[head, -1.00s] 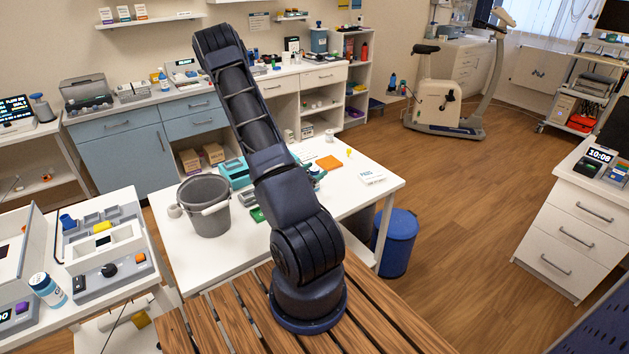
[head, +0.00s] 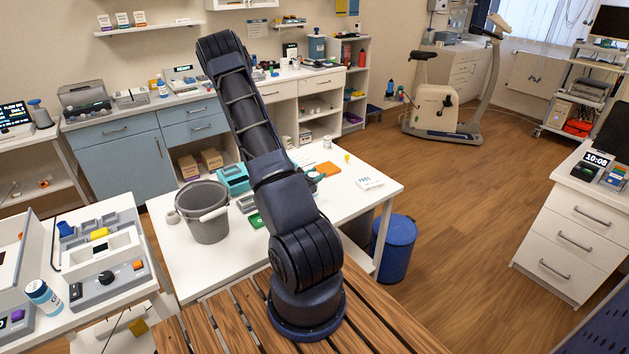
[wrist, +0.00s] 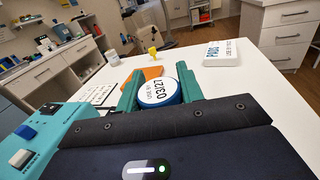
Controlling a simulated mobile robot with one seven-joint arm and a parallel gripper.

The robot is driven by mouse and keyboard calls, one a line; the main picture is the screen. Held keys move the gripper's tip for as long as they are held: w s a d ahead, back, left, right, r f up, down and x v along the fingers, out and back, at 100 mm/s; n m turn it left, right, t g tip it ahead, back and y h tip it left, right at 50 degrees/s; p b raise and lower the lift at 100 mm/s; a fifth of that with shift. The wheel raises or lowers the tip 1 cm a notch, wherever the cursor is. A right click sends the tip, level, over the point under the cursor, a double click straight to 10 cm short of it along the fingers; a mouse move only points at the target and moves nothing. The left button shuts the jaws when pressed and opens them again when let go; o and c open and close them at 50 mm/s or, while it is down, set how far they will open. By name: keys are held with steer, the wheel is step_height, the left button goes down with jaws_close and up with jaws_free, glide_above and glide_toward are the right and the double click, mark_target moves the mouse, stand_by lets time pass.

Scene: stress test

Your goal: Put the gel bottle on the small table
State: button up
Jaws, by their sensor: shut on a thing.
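My gripper (wrist: 159,78) has teal fingers and is shut on a round blue-and-white container (wrist: 158,92), seen end-on. Its white face reads "0327" and it has a blue rim. Its sides are hidden, so I cannot tell for sure that it is the gel bottle. The gripper is over a white table (head: 340,205); whether the container touches the top is unclear. In the head view my arm mostly hides the gripper. A blue-and-white bottle (head: 43,297) stands on the white table at the left.
On the middle table are a grey bucket (head: 206,215), a teal case (head: 232,178), an orange pad (head: 327,169) and a white "PADS" box (head: 370,183). A blue bin (head: 396,247) stands beside it. A slatted wooden surface (head: 225,325) is in front. The floor (head: 465,215) to the right is clear.

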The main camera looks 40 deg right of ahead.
step_height(320, 180, up, 20)
stand_by(0.9)
steer(key=shift+s, duration=0.1)
